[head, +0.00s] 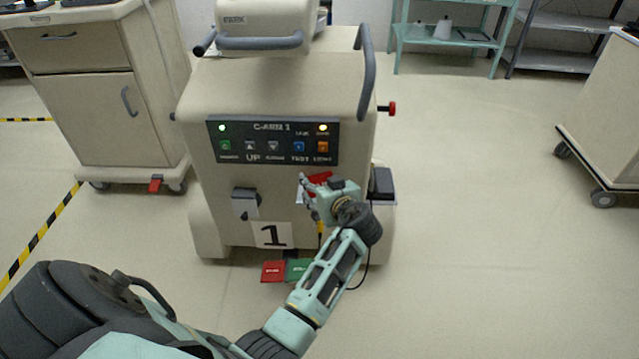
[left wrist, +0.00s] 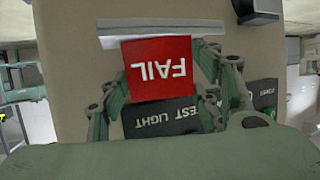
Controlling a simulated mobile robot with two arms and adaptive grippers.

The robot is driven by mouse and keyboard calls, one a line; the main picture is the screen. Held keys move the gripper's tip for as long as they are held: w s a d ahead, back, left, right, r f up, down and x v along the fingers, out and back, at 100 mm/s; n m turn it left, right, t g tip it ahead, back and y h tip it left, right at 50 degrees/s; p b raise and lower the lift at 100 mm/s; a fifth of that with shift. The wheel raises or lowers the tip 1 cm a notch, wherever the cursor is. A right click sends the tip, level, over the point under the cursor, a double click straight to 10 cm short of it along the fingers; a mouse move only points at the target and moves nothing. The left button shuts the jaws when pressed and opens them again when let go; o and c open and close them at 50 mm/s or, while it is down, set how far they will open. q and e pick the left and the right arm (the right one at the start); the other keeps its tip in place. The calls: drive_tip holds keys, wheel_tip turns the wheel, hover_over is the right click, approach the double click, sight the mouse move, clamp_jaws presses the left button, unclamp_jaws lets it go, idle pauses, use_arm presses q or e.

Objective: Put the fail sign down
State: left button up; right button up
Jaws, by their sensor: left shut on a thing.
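The red fail sign (left wrist: 160,68) is between the fingers of my left gripper (left wrist: 155,85) in the left wrist view, its lettering upside down. In the head view the sign (head: 319,178) shows as a small red patch at my left gripper (head: 312,190), in front of the lower right of the cart marked 1 (head: 275,185). The gripper is shut on the sign. A pale ledge (left wrist: 160,28) is close beyond the sign in the left wrist view. I cannot tell whether the sign touches it. My right gripper is not in view.
A red plate (head: 273,271) and a green plate (head: 298,269) lie at the cart's foot. A dark "test light" label (left wrist: 160,117) shows below the sign. A black box (head: 381,183) is beside the gripper.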

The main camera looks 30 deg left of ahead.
use_arm(q)
drive_tip(key=shift+d, duration=0.15)
drive_tip(key=o, duration=0.5)
drive_tip(key=shift+f, duration=0.1)
drive_tip(key=shift+c, duration=0.2)
drive_tip(key=o, duration=0.4)
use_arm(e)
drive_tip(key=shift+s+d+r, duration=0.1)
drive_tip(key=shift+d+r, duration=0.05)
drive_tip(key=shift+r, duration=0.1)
use_arm(q)
drive_tip(key=shift+o, duration=0.2)
